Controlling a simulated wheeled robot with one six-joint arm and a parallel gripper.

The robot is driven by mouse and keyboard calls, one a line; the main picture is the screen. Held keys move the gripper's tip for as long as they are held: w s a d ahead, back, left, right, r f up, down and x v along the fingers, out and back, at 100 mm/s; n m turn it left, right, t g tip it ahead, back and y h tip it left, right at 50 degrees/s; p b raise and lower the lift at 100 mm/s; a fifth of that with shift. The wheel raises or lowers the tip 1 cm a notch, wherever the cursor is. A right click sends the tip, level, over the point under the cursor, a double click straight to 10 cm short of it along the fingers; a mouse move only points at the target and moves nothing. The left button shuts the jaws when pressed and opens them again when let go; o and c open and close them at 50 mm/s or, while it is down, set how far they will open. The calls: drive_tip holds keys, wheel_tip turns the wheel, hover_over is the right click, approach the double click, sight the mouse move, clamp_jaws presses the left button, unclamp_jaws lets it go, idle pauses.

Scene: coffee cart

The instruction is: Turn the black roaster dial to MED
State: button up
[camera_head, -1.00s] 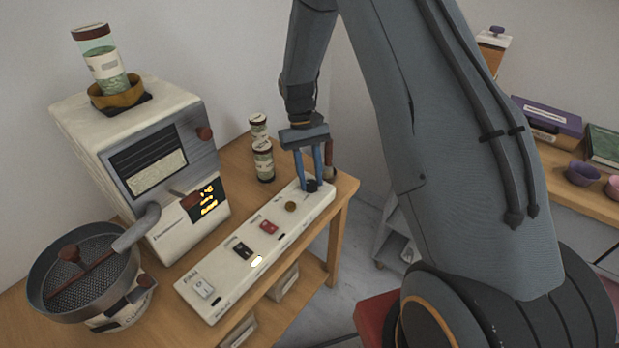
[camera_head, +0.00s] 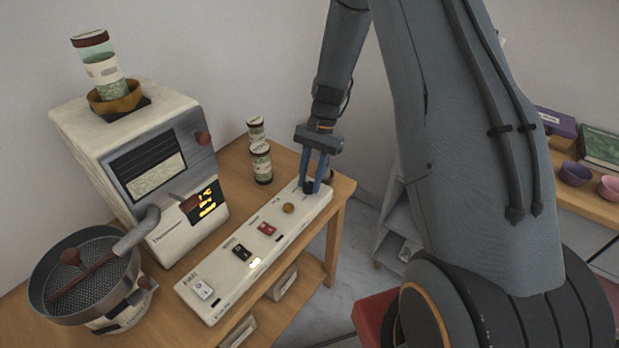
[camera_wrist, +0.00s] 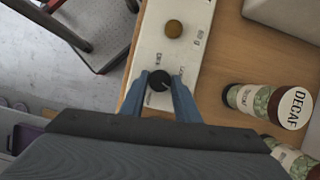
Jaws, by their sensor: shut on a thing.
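The black roaster dial (camera_wrist: 159,80) sits at the far right end of the white control panel (camera_head: 262,236). My gripper (camera_wrist: 161,86) is shut on the dial, one blue finger on each side. In the head view my gripper (camera_head: 314,188) comes down on the panel's end from above, and its fingers partly hide the dial (camera_head: 308,187).
The panel also carries a brown knob (camera_head: 288,208), a red switch (camera_head: 267,229), a black switch (camera_head: 241,252) and a white switch (camera_head: 202,289). Two jars, one lettered DECAF (camera_wrist: 292,108), stand close beside the panel. The roaster (camera_head: 150,170) stands to the left.

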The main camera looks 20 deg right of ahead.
drive_tip(key=shift+m+t+y, duration=0.3)
drive_tip(key=shift+m, duration=0.7)
drive_tip(key=o, duration=1)
drive_tip(key=shift+b+v, duration=0.7)
drive_tip(key=shift+v, duration=3.2)
drive_tip(key=shift+s+r, duration=0.1)
drive_tip(key=shift+s, duration=0.05)
